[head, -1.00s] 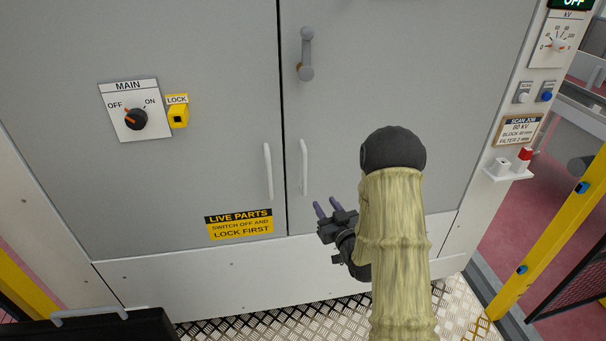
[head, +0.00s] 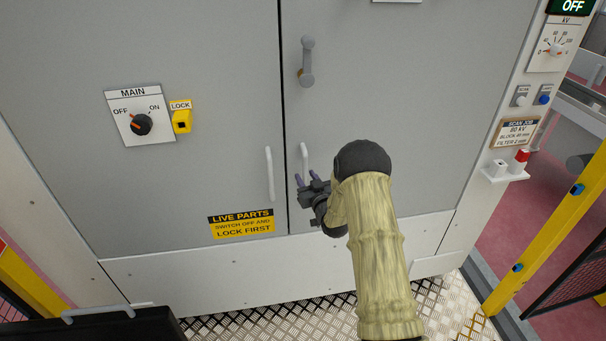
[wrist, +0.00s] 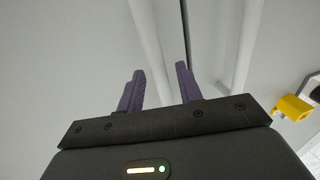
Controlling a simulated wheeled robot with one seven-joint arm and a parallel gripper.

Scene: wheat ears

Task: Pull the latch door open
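The grey right door (head: 400,90) stands shut against the left door (head: 180,60), with a thin dark seam between them. It carries a grey latch lever (head: 307,62), upright, and a white bar handle (head: 304,156) lower down near the seam. My gripper (head: 304,181) is at the lower end of this handle, partly covering it. In the wrist view its two purple fingers (wrist: 160,88) are apart, with the white handle (wrist: 150,45) showing between and beyond them. I cannot tell whether the fingertips reach around it or touch it.
The left door's white handle (head: 270,174) is close by, left of the seam. A MAIN switch (head: 141,124) points to OFF, beside a yellow lock (head: 182,121). A small shelf (head: 505,174) and yellow post (head: 555,225) stand right. A dark case (head: 100,328) is front left.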

